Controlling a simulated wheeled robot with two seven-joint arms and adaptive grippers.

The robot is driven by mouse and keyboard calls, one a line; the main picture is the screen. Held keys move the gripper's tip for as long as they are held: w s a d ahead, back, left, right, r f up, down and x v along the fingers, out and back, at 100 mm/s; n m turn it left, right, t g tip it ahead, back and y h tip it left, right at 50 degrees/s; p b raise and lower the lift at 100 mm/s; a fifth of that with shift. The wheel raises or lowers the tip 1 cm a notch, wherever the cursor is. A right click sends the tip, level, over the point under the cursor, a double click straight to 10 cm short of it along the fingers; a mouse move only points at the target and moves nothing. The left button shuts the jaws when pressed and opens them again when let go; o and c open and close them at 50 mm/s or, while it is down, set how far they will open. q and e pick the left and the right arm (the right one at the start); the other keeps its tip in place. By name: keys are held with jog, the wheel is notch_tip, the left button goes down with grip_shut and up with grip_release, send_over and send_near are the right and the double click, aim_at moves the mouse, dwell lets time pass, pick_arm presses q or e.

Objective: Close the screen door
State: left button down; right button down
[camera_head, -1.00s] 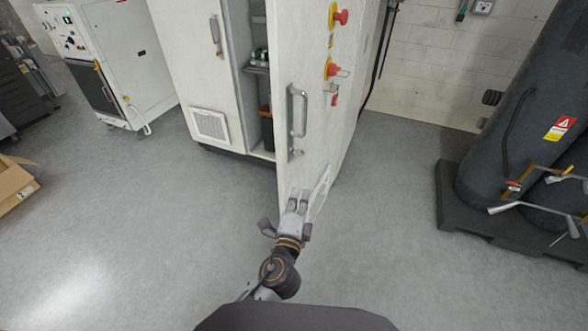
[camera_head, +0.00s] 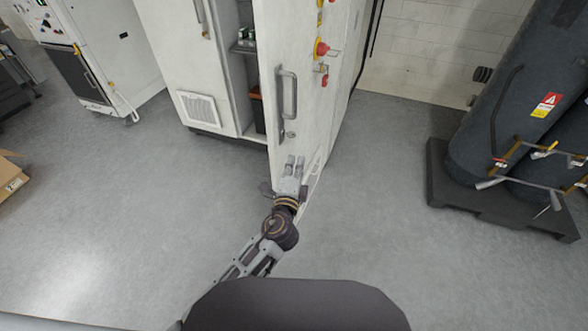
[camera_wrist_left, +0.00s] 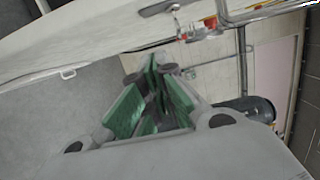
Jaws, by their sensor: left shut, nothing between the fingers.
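The screen door (camera_head: 303,125) is the white cabinet door with a vertical metal handle (camera_head: 287,95) on its face; it stands open, away from the cabinet (camera_head: 185,65). My left gripper (camera_head: 293,160) is shut and empty, in front of the door's lower part, below the handle. In the left wrist view its green-padded fingers (camera_wrist_left: 152,100) are together, and the pale door surface (camera_wrist_left: 90,35) lies close beside them. I cannot tell whether they touch it. My right gripper is not in view.
Red and yellow knobs (camera_head: 321,48) stick out from the door's side. Dark gas cylinders (camera_head: 500,110) stand on a dark pallet (camera_head: 475,200) at right. A cardboard box (camera_head: 10,178) and a white machine (camera_head: 95,50) are at left. The grey floor around the door is clear.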

pick_arm(q)
jog(key=w+a+p, duration=0.2)
jog(key=w+a, duration=0.1)
jog(key=w, duration=0.2)
jog(key=shift+w, duration=0.3)
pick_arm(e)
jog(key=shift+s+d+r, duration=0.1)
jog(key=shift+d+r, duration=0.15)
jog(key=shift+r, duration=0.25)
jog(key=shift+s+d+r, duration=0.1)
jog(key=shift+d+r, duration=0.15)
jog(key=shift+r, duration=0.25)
pick_arm(q)
jog(key=shift+a, duration=0.1)
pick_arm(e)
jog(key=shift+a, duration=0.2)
